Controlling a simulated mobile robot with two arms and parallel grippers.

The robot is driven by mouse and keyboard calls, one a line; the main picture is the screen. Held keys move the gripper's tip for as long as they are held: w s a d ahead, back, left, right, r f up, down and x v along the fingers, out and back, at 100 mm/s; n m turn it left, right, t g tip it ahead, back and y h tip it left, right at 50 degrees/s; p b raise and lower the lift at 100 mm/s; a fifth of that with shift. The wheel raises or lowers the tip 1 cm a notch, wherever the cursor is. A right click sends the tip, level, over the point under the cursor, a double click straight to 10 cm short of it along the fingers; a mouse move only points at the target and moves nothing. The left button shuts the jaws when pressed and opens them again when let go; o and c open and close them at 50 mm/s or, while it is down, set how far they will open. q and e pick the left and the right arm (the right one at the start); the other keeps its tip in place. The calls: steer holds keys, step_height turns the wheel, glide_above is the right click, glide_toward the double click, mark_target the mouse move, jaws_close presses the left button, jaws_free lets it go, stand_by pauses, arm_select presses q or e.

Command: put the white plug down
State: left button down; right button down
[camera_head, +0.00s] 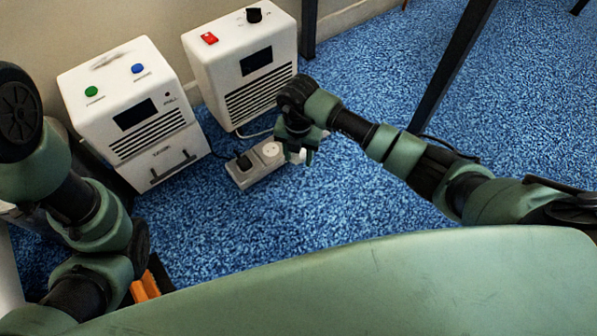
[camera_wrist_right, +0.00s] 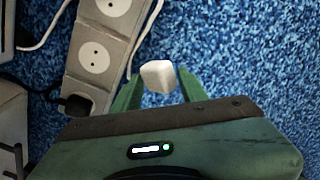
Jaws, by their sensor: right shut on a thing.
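The white plug (camera_wrist_right: 158,76) sits between the two green fingers of my right gripper (camera_wrist_right: 158,90), which is shut on it, in the right wrist view. In the head view my right gripper (camera_head: 301,153) is just right of the grey power strip (camera_head: 246,179), and the plug is hard to make out there. In the wrist view the plug is apart from the strip (camera_wrist_right: 122,48), over blue carpet in the picture.
A black plug (camera_head: 244,162) sits in the strip, beside open round sockets (camera_wrist_right: 95,57). Two white machines (camera_head: 134,105) and (camera_head: 245,68) stand behind it by the wall. Dark furniture legs (camera_head: 452,65) stand at upper right. Blue carpet (camera_head: 225,225) is clear in front of the strip.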

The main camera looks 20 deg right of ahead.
mark_target(298, 174)
step_height(298, 174, down, 6)
steer(key=b, duration=0.3)
steer(key=shift+r+b, duration=0.1)
steer(key=shift+b, duration=0.2)
steer(key=shift+r, duration=0.15)
steer(key=shift+f, duration=0.6)
steer(key=c, duration=0.8)
jaws_free()
steer(key=shift+o, duration=0.2)
